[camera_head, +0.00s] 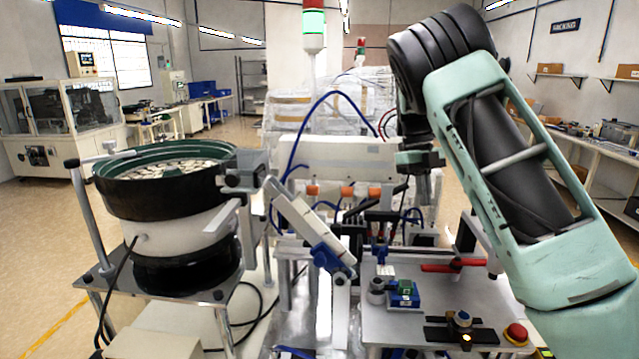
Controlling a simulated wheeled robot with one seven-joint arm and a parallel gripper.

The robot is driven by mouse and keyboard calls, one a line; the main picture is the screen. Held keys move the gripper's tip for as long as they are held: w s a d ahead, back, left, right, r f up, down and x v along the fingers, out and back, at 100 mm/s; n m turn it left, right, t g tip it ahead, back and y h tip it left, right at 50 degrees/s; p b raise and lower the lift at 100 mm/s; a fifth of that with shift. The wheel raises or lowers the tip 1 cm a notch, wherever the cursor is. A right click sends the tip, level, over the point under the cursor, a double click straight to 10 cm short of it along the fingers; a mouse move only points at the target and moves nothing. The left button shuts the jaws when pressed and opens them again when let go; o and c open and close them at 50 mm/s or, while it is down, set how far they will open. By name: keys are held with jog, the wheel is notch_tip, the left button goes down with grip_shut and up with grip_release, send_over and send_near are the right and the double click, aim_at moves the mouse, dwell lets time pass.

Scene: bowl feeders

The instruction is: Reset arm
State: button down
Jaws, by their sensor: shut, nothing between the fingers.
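My arm, mint-green with black joints, enters from the right edge of the head camera view and rises to a bend near the top. From there its wrist hangs down, and my gripper (424,192) points downward at the right of the machine's middle. The gripper is shut and empty, above the metal work plate. It looks small and dark here, with cables behind it. It appears apart from the fixtures below.
A bowl feeder (165,205) with a green rim stands at left, with a sloping chute (312,228) to its right. The metal plate (400,322) carries a blue-green block (404,293), a red lever (454,266) and a red button (516,334). A signal tower (313,25) rises behind.

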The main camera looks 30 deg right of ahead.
jog(key=s+a+f+n+t+b, duration=0.1)
jog(key=s+a+f+n, duration=0.15)
jog(key=a+n, duration=0.55)
jog(key=s+a+f+n+y+b, duration=0.1)
jog(key=s+a+n, duration=0.2)
jog(key=a+n, duration=0.45)
jog(key=s+a+f+n+t+b, duration=0.1)
jog(key=s+a+f+n, duration=0.1)
jog(key=a+n, duration=0.6)
jog(key=s+a+f+n+t+b, duration=0.1)
jog(key=s+a+f+n, duration=0.1)
jog(key=s+a+n, duration=0.5)
jog(key=s+a+f+n+t+b, duration=0.1)
jog(key=s+a+f+n+b, duration=0.1)
jog(key=s+a+n, duration=0.6)
jog(key=s+n, duration=0.5)
jog(key=s, duration=0.1)
jog(key=shift+s+f+n+h, duration=0.15)
jog(key=shift+f+n+h, duration=0.15)
jog(key=shift+f+n, duration=0.05)
